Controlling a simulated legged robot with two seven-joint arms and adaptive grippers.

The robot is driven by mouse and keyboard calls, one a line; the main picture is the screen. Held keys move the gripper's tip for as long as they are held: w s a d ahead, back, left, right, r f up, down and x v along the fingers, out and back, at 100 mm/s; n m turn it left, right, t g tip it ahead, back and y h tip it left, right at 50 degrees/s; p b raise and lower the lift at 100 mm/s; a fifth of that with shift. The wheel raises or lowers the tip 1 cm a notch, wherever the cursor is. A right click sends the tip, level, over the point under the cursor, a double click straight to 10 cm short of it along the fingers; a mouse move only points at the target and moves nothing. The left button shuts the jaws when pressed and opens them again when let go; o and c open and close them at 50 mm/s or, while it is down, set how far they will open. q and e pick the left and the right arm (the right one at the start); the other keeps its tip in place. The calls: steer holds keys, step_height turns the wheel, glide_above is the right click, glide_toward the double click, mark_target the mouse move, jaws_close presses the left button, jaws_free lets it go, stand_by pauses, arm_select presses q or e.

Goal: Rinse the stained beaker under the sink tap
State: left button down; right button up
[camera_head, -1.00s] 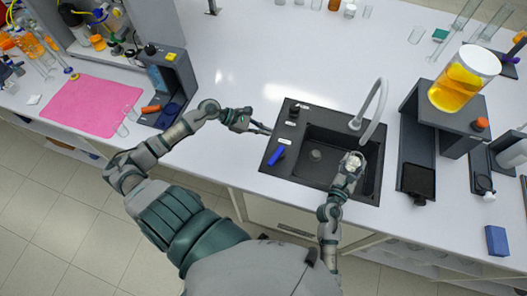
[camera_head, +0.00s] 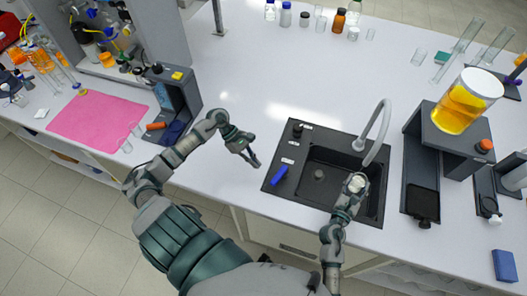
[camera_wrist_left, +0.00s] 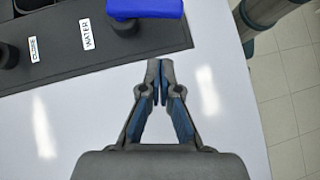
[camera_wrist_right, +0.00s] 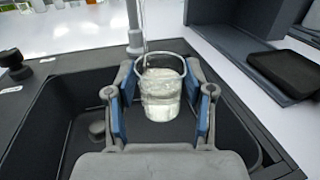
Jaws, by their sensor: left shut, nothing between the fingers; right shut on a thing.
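The beaker (camera_wrist_right: 162,88) is clear glass with cloudy whitish contents. My right gripper (camera_head: 355,182) is shut on it and holds it upright over the sink basin (camera_head: 320,192); its blue-padded fingers flank the glass in the right wrist view. The curved tap (camera_head: 380,125) stands behind, its spout near the beaker; a thin pale line shows above the beaker's mouth in the right wrist view. A blue lever (camera_head: 280,175) sits on the sink's left rim, beside a WATER label in the left wrist view. My left gripper (camera_head: 256,163) is shut and empty, over the bench just left of the sink.
A dark stand with a yellow-filled container (camera_head: 466,101) is right of the sink. A pink mat (camera_head: 98,118) and a dark device (camera_head: 172,105) are on the left. Small bottles (camera_head: 339,20) and glassware line the back. The bench between device and sink is clear.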

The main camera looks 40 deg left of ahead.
arm_select(q)
steer(key=d, duration=0.1)
steer(key=d+f, duration=0.1)
steer(key=d, duration=0.1)
steer(key=shift+w+d+f, duration=0.1)
steer(key=shift+d+f, duration=0.2)
steer(key=shift+d, duration=0.95)
arm_select(e)
steer(key=shift+a, duration=0.1)
arm_select(q)
steer(key=shift+s+d+n+t, duration=0.2)
steer(key=shift+d+n+t, duration=0.15)
steer(key=shift+n, duration=0.2)
steer(key=shift+s+d+n+t, duration=0.2)
steer(key=shift+n+t, duration=0.25)
steer(key=shift+n, duration=0.1)
steer(key=shift+d, duration=0.35)
steer(key=a, duration=0.2)
steer(key=s+a, duration=0.1)
steer(key=a, duration=0.1)
steer(key=shift+s+a+f, duration=0.15)
steer(key=shift+f, duration=0.05)
steer(key=v, duration=0.9)
steer(key=shift+s+r, duration=0.3)
steer(key=shift+r, duration=0.25)
